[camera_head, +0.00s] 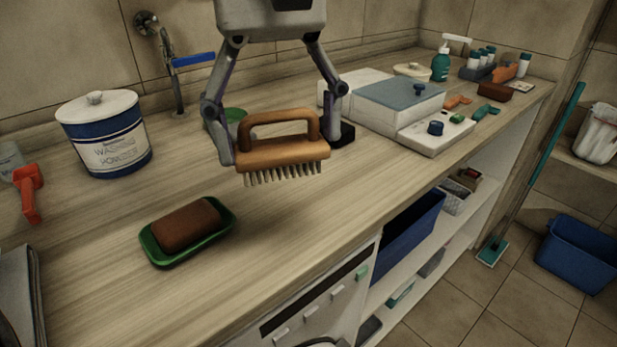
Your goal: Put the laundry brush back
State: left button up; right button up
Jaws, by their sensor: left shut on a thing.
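The laundry brush (284,153) has a brown wooden back, an arched handle and pale bristles that point down. My left gripper (285,150) comes down from the top of the view and is shut on the brush, with one finger at each end. The brush appears held above the wooden counter (110,270), bristles clear of it. My right gripper does not show.
A green dish (232,228) with a brown bar (186,222) sits front left of the brush. A washing powder tub (105,133) stands at left behind. A grey-lidded box (400,97) and white tray (445,140) stand at right. Counter between dish and tray is mostly clear.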

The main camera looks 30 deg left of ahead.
pick_arm(q)
jog(key=w+a+f, duration=0.2)
jog(key=w+f, duration=0.1)
jog(key=w+a+f, duration=0.2)
jog(key=w+f, duration=0.1)
jog(key=w+a+f+b, duration=0.1)
jog(key=w+a+f, duration=0.1)
jog(key=w+f, duration=0.1)
jog(key=shift+w+f, duration=0.4)
jog(key=shift+w, duration=0.2)
jog(key=shift+d+f, duration=0.1)
jog(key=shift+f, duration=1)
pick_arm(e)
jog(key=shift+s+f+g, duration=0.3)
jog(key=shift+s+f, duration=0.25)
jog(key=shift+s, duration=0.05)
pick_arm(q)
jog(key=shift+f, duration=0.15)
jog(key=o, duration=1.1)
jog(key=r, duration=0.8)
jog(key=w+a+r, duration=0.1)
jog(key=r, duration=0.3)
jog(key=shift+r, duration=0.15)
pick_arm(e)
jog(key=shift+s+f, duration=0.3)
pick_arm(q)
jog(key=shift+s, duration=0.1)
